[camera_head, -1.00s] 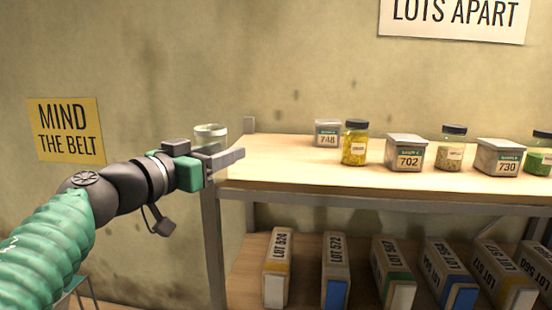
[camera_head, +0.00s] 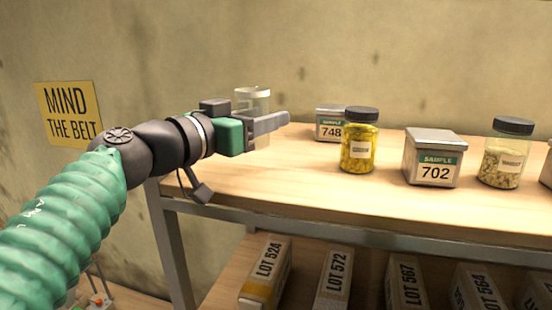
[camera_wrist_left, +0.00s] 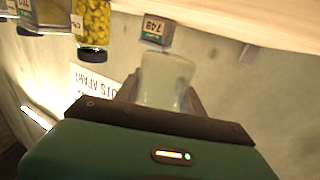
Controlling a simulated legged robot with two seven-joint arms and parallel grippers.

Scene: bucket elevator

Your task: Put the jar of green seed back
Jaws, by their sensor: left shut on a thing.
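My left gripper (camera_head: 268,122) is shut on a clear, pale glass jar (camera_head: 253,97) at the left end of the shelf top. The fingers hide the jar's lower part, and I see no green seed in it. In the left wrist view the held jar (camera_wrist_left: 166,82) is upside down in the picture and looks translucent and pale between the fingers. I cannot tell whether its base touches the wood. No jar of green seed shows in the views now. My right gripper is not in view.
On the wooden shelf top (camera_head: 290,178) stand sample tin 748 (camera_head: 331,124), a yellow seed jar (camera_head: 358,148), tin 702 (camera_head: 432,160) and a pale seed jar (camera_head: 502,160). Several lot boxes (camera_head: 335,275) fill the lower shelf. The shelf top's front left is clear.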

